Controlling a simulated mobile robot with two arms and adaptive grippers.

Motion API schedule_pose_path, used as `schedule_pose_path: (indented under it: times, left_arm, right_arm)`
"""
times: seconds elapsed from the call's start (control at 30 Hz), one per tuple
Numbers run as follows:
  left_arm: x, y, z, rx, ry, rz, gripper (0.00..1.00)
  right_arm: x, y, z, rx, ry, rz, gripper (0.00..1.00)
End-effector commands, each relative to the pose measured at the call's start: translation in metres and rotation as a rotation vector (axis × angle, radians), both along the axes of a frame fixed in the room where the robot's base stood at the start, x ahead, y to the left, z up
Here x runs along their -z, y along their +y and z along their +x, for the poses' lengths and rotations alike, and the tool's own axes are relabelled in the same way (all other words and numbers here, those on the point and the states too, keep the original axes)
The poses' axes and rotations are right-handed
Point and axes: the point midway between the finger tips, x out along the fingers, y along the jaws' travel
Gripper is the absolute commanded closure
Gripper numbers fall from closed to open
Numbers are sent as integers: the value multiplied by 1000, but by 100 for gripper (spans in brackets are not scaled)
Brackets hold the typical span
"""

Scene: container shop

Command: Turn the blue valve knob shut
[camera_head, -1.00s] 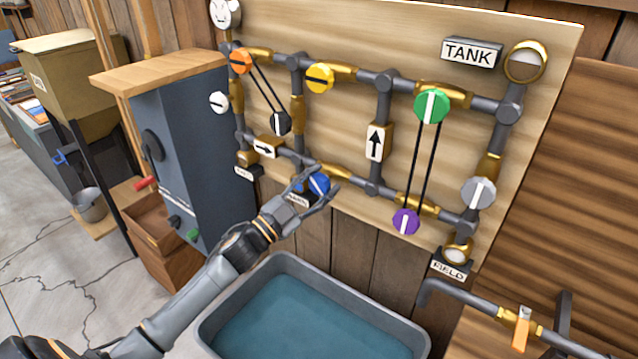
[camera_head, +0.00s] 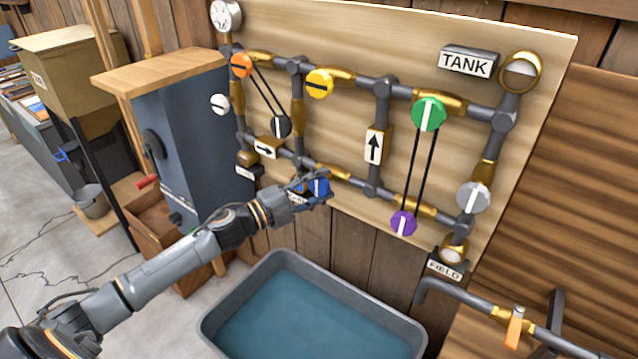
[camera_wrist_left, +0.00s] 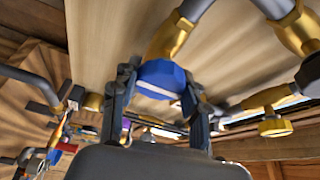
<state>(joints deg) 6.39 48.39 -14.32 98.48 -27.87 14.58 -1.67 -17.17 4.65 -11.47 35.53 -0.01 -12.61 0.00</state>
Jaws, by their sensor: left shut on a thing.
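The blue valve knob (camera_head: 318,188) sits on the lower pipe run of the board, left of centre. In the left wrist view the blue knob (camera_wrist_left: 161,78) shows a pale stripe across its face, slightly tilted. My left gripper (camera_head: 312,192) is at the knob, its fingers on either side of it. In the left wrist view my left gripper (camera_wrist_left: 158,92) is shut on the knob, one finger at each side. The gripper partly hides the knob and the label below it. My right gripper is not in view.
Nearby on the pipes are yellow (camera_head: 320,84), black (camera_head: 281,126), green (camera_head: 429,114) and purple (camera_head: 403,223) knobs. A grey tub of water (camera_head: 415,335) stands below the board. A dark cabinet (camera_head: 190,140) stands left.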

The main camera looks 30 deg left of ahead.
Motion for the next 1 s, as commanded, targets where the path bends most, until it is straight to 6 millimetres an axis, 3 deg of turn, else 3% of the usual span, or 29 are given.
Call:
schedule_pose_path:
  times: [0.57, 0.6, 0.7, 1.0]
  left_arm:
    - [0, 0, 0, 0, -6, 36, 86]
    - [0, 0, 0, -1, -6, 36, 51]
    - [0, 0, 0, 0, -6, 35, 31]
    - [0, 0, 0, -1, -4, 33, 31]
  right_arm:
    - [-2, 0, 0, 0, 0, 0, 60]
    - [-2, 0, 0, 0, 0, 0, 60]
    - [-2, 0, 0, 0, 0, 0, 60]
    - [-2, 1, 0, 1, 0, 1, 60]
